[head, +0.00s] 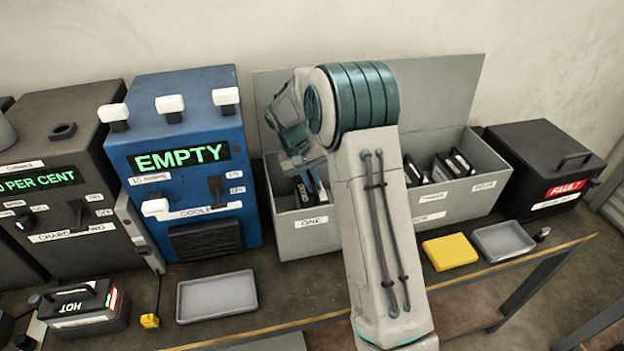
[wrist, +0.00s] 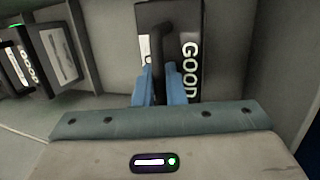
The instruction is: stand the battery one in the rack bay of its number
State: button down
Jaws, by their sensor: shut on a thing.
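My gripper (head: 308,180) is inside the bay labelled ONE, at the left end of the grey rack (head: 305,236). In the wrist view its blue fingers (wrist: 159,88) are shut on the handle of a dark battery (wrist: 188,20) marked GOOD. The battery is between the bay's grey walls. In the head view only a dark part of it (head: 301,192) shows, behind the front wall. I cannot tell whether its bottom touches the bay floor. Its number is not readable. My arm hides the rack's middle.
Other batteries (head: 455,163) stand in the rack's right bays. A blue cooler (head: 190,140) reading EMPTY is left of the rack, and a black FAULT box (head: 545,165) is to the right.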

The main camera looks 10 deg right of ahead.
jog(key=c, duration=1.9)
grip_release()
jog(key=shift+f, duration=0.15)
jog(key=o, duration=0.4)
jog(key=shift+r, duration=0.2)
jog(key=v, duration=1.1)
jog(key=s+r+t, duration=0.1)
jog(key=s+r, duration=0.4)
jog(key=s, duration=0.1)
jog(key=s+f+t+y, duration=0.1)
jog(key=s+t, duration=0.1)
jog(key=s, duration=1)
jog(key=s+d+f+t+y, duration=0.1)
jog(key=s+f+t+y, duration=0.1)
jog(key=s, duration=1.1)
jog(key=shift+d+b, duration=0.3)
jog(key=shift+b, duration=0.15)
